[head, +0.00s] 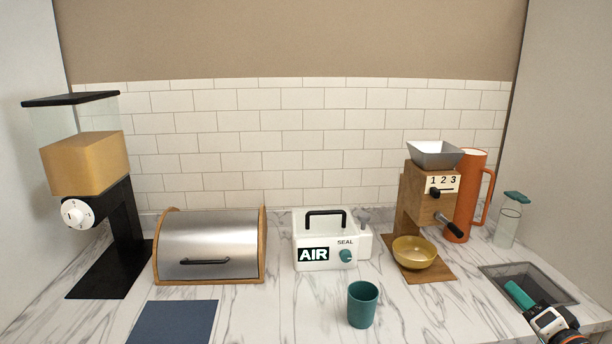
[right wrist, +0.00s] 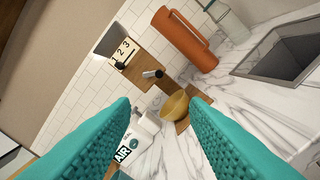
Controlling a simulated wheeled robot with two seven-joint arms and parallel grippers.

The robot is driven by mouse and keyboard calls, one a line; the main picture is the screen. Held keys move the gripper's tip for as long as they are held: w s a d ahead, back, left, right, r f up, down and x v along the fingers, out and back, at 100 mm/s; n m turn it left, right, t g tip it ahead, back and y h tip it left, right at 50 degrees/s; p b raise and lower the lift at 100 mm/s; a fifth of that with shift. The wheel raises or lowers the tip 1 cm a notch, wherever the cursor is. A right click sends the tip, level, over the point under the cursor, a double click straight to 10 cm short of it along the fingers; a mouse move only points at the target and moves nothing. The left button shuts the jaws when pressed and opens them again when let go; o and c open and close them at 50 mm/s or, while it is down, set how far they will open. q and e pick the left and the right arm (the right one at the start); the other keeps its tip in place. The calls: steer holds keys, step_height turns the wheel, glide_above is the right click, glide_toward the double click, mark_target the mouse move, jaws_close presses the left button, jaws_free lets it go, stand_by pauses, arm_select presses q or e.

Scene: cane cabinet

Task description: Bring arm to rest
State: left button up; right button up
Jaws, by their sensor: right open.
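My right gripper (head: 519,294) is at the lower right of the head view, over the front of the counter by the sunken basin. It has teal fingers and a white and black body. In the right wrist view its two textured teal fingers (right wrist: 161,108) stand wide apart, with nothing held between them. A yellow bowl (right wrist: 175,106) shows beyond the gap, apart from the fingers. My left gripper is not in view.
A teal cup (head: 362,306) stands at the front middle. The yellow bowl (head: 414,253) sits under a wooden grinder (head: 425,192). An orange pitcher (head: 468,197), glass bottle (head: 507,226), basin (head: 556,284), white AIR box (head: 318,252), bread box (head: 210,247) and dispenser (head: 85,165) stand around.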

steer(key=s+a+f+n+g+h, duration=0.1)
steer(key=s+f+g, duration=0.25)
steer(key=f, duration=0.95)
steer(key=s+a+f+n+g+h, duration=0.15)
steer(key=s+f, duration=0.25)
steer(key=f, duration=0.9)
steer(key=s+f+g, duration=0.3)
steer(key=s+f, duration=0.1)
steer(key=f, duration=0.9)
steer(key=s+a+f+n+g, duration=0.3)
steer(key=s+a+f, duration=0.2)
steer(key=s+f, duration=0.3)
steer(key=s+a+f+n+g, duration=0.2)
steer(key=s+a+f, duration=0.4)
steer(key=s, duration=1.1)
steer(key=s+a+f+n+g, duration=0.3)
steer(key=s+a+f, duration=0.3)
steer(key=s+f, duration=0.4)
steer(key=s+g+y, duration=0.1)
steer(key=s, duration=0.2)
steer(key=shift+s+n, duration=0.15)
steer(key=shift+n, duration=0.2)
steer(key=shift+a, duration=0.1)
